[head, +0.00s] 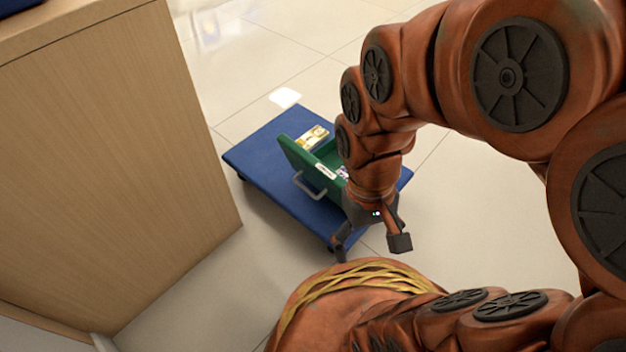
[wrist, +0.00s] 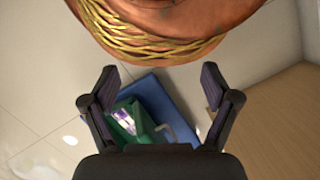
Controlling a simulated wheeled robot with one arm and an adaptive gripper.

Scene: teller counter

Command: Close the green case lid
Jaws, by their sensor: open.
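The green case (head: 328,157) sits on a blue wheeled platform, with its lid (head: 303,164) standing raised on the left side. The lid carries a grey handle and a small white label. My arm hides the right part of the case. My gripper (head: 370,248) is open and empty, over the near edge of the platform, in front of the case and apart from it. In the wrist view, the case (wrist: 127,124) shows beyond the base of my gripper (wrist: 160,88), which hides part of it. Some items lie inside the case.
The blue platform (head: 253,160) stands on the pale tiled floor. A yellow and white box (head: 312,137) is at the far end of the case. A wooden counter (head: 110,160) rises close on the left. Open floor lies behind the platform.

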